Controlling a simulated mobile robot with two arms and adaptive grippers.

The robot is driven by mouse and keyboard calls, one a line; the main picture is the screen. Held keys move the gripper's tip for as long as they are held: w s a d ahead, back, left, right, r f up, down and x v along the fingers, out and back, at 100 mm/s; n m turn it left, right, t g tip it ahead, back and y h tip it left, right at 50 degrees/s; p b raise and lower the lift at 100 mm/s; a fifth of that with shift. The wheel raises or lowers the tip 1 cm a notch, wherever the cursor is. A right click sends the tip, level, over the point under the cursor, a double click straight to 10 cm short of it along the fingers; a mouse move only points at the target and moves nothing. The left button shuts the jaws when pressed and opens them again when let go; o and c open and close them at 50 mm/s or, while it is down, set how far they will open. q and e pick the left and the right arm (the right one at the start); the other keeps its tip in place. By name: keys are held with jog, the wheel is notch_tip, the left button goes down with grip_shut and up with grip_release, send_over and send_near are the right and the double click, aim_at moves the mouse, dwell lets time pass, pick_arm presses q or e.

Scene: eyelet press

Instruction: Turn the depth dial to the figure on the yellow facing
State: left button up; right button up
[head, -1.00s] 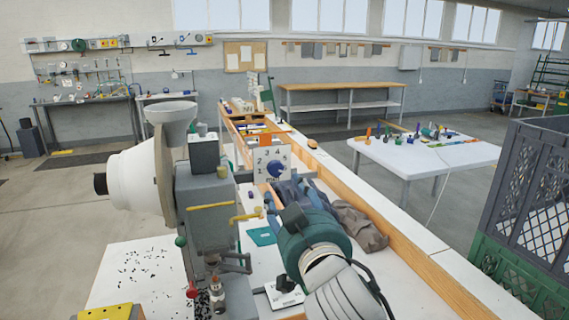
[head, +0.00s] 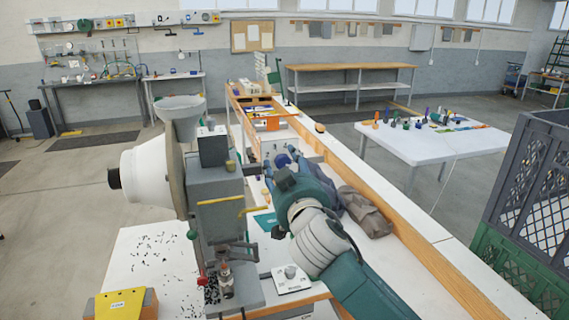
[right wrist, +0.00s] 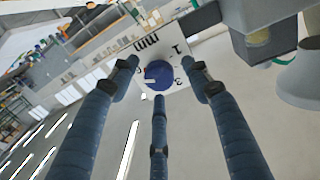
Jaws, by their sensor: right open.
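The blue depth dial (right wrist: 158,76) sits on a white numbered plate (right wrist: 176,58) in the right wrist view. A pale pointer mark shows on the dial; I cannot tell for sure which figure it meets. My right gripper (right wrist: 160,80) is open, its three blue fingers spread around the dial, with no clear contact. In the head view the right gripper (head: 283,167) mostly covers the dial and plate. The yellow facing (head: 122,304) is at the lower left, with a small white label too small to read. My left gripper is out of view.
The grey press (head: 215,190) with its hopper (head: 181,108) and white drum (head: 146,168) stands just left of my right arm. A crumpled grey-brown cloth (head: 365,212) lies right of the arm. A wooden ledge (head: 405,235) runs along the bench. A dark crate (head: 530,185) stands at the right.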

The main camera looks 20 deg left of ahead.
jog(key=c, duration=1.1)
jog(key=shift+c, duration=0.2)
